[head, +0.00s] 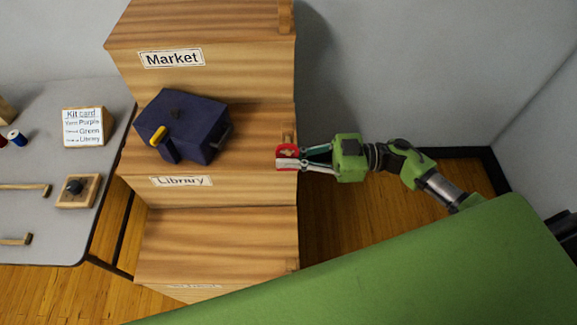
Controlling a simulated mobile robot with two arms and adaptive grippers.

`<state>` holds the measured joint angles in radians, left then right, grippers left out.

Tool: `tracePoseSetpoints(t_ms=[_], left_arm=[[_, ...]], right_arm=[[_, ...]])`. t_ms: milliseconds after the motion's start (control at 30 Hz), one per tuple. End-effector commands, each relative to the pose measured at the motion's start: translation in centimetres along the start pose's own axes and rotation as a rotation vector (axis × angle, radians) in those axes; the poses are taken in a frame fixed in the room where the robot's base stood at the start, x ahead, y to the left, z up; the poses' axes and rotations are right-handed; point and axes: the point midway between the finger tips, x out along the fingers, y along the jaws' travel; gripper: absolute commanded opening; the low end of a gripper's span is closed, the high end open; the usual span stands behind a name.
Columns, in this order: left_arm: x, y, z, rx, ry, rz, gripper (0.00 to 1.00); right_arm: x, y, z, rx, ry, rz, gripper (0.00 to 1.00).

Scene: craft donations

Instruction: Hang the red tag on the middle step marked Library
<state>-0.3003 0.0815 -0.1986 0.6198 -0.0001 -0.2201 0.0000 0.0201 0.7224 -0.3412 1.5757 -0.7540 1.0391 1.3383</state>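The red tag (287,152), with a pale lower part, is at the tips of my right gripper (303,160). The gripper reaches in from the right and its fingers close in on the tag. The tag is at the right edge of the middle step (255,150), whose front label reads Library (181,181). I cannot tell whether the tag touches the peg or the step. My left gripper is not in view.
A dark blue box (190,118) with a yellow-topped part sits on the middle step's left half. The Market step (220,60) rises behind; a lower step (220,245) is bare. A grey table (40,215) at left holds a kit card (84,127) and a wooden block (78,191).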

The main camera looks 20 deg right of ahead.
Motion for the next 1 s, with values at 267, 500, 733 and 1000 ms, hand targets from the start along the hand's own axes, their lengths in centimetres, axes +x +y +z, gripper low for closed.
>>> tracePoseSetpoints(t_ms=[267,500,733,1000], left_arm=[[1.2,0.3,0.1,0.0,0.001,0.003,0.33],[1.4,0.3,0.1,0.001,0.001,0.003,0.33],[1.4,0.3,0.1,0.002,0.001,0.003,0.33],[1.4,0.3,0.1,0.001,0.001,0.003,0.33]], right_arm=[[0.0,1.6,0.4,-0.001,0.001,0.0,0.0],[0.0,2.2,0.7,0.0,0.001,0.0,0.0],[0.0,2.4,0.9,0.0,0.0,0.002,0.0],[-0.1,2.4,0.9,0.0,-0.001,0.004,0.0]])
